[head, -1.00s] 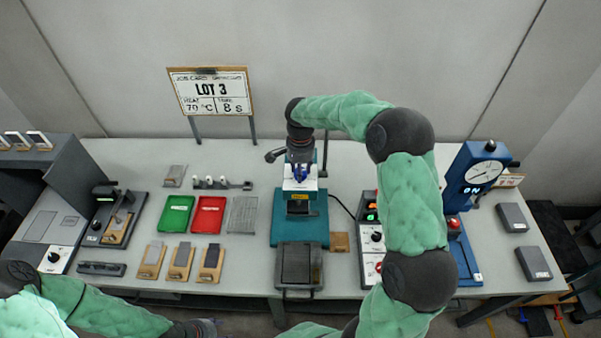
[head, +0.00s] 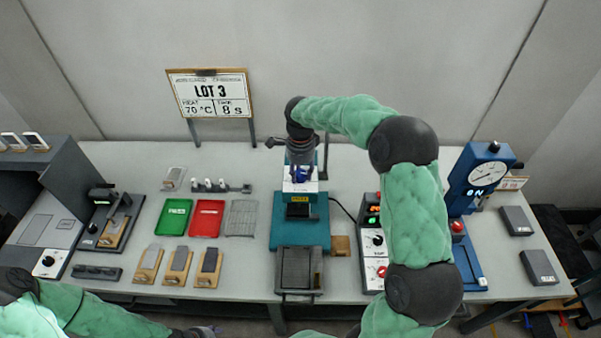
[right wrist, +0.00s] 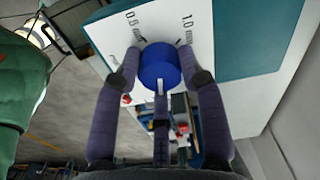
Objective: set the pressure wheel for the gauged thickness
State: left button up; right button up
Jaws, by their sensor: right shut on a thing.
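The pressure wheel (right wrist: 160,66) is a blue knob with a white pointer mark, on a white plate (right wrist: 215,40) printed "0.6 mm" at left and "1.0 mm" at right. The plate sits on top of the teal press (head: 315,232) at the table's middle. My right gripper (right wrist: 160,75) is shut on the wheel, one finger on each side. In the head view my right gripper (head: 300,172) hides much of the wheel. The blue gauge (head: 488,174) with a round dial stands at the right; its reading is too small to tell. My left gripper (head: 205,331) is at the bottom edge.
A grey tray (head: 299,271) lies in front of the press. A control box (head: 374,240) with a knob stands right of it. Green (head: 175,217) and red (head: 207,218) trays lie left. A "LOT 3" card (head: 212,93) stands behind. My right arm spans the table's right half.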

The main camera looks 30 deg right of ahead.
aim_at(300, 173)
jog(key=shift+f, duration=0.15)
dwell(0.3)
jog(key=o, duration=1.1)
jog(key=shift+o, duration=0.2)
jog(key=shift+r, duration=0.2)
jog(key=shift+r, duration=0.3)
notch_tip(300, 173, up, 11)
